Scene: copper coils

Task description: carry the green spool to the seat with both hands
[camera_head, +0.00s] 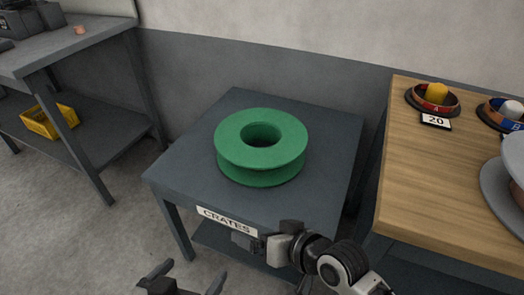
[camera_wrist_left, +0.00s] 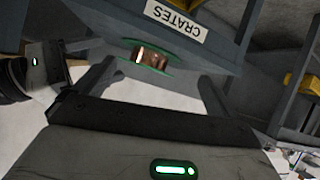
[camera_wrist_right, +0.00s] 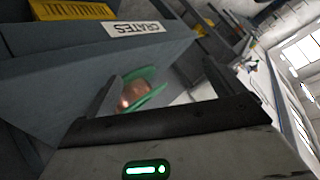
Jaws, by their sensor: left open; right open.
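The green spool (camera_head: 261,165) lies flat, hole upward, on the dark grey table (camera_head: 180,170) marked CRATES. In the left wrist view the spool (camera_wrist_left: 150,71) shows green flanges with copper colour between them; it also shows so in the right wrist view (camera_wrist_right: 152,96). My left gripper (camera_head: 184,282) is open and empty, low in front of the table's front edge. My right gripper (camera_head: 266,240) is open and empty by the front edge, right of the sign. Both are apart from the spool. I cannot tell which place is the seat.
At right a wooden bench (camera_head: 415,165) bears a red ring with a yellow post (camera_head: 437,94), a tag reading 20 (camera_head: 436,121), a blue ring with a white post (camera_head: 511,109) and a grey disc (camera_head: 496,190). At left stands a grey workbench (camera_head: 60,50) with a yellow crate (camera_head: 48,121) below.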

